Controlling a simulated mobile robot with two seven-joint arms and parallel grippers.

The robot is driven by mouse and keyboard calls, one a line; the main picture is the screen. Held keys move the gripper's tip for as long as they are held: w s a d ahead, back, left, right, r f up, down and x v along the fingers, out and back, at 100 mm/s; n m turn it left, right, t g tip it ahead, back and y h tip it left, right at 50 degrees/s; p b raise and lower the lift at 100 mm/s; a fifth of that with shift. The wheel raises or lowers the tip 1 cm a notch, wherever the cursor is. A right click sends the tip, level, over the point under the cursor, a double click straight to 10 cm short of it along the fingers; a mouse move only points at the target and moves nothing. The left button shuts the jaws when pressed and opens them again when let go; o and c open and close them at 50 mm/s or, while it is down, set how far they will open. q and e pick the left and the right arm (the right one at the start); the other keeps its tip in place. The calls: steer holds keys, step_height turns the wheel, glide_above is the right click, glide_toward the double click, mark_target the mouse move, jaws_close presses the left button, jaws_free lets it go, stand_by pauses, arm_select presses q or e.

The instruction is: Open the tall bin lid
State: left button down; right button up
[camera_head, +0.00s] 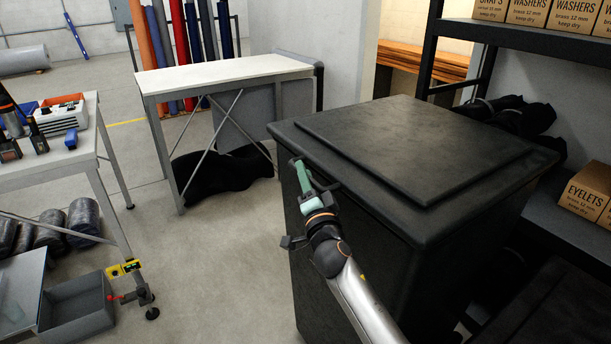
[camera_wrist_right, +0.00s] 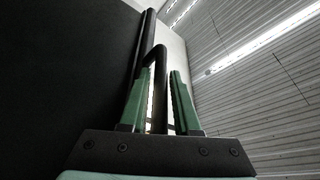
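The tall bin (camera_head: 350,250) is a black box at the right of the head view. Its lid (camera_head: 410,145) lies flat and closed on top. A dark bar handle (camera_head: 322,180) sticks out at the lid's near left edge. My right gripper (camera_head: 299,165), with green fingers, is at this handle. In the right wrist view the bent handle (camera_wrist_right: 159,75) stands between the two fingers (camera_wrist_right: 160,85). Thin light gaps show on both sides of the bar, so the gripper looks open around it. My left gripper is not in view.
A shelf (camera_head: 520,30) with cartons stands behind and right of the bin. A white-topped table (camera_head: 225,72) stands behind it on the left. A workbench (camera_head: 70,150) with tools is at the far left. The floor (camera_head: 215,260) between bench and bin is clear.

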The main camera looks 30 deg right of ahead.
jaws_close()
stand_by(1.0)
